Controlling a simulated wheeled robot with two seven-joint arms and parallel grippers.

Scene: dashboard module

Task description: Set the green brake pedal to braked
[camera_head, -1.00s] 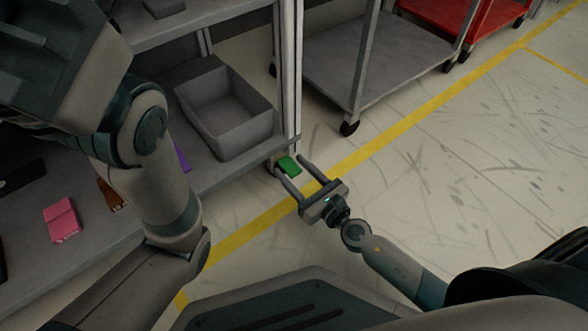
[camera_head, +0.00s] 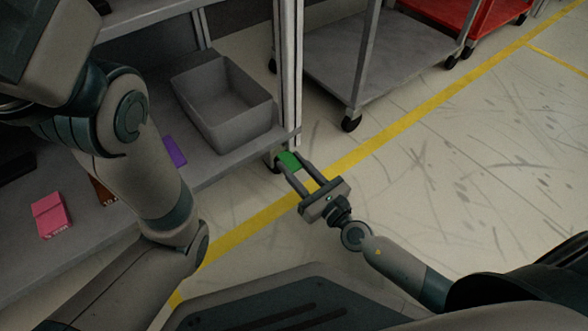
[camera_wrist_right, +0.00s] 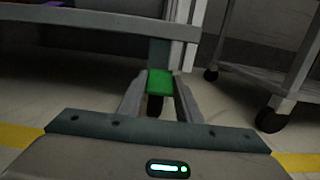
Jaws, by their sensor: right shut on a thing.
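The green brake pedal (camera_head: 289,160) sits at the foot of the shelf unit's corner post, above a dark caster wheel. It also shows in the right wrist view (camera_wrist_right: 160,82), between the fingertips. My right gripper (camera_head: 294,169) reaches in from the lower right, shut on the pedal with one finger on each side. The right wrist view shows the same two fingers (camera_wrist_right: 160,100) flanking the pedal. My left arm comes in from the left in the head view; its gripper is not in view.
A grey bin (camera_head: 222,105) stands on the shelf (camera_head: 205,173), near a purple box (camera_head: 174,151) and a pink box (camera_head: 50,216). A grey cart (camera_head: 390,60) on casters stands to the right, with a red cart behind. The floor at right is clear.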

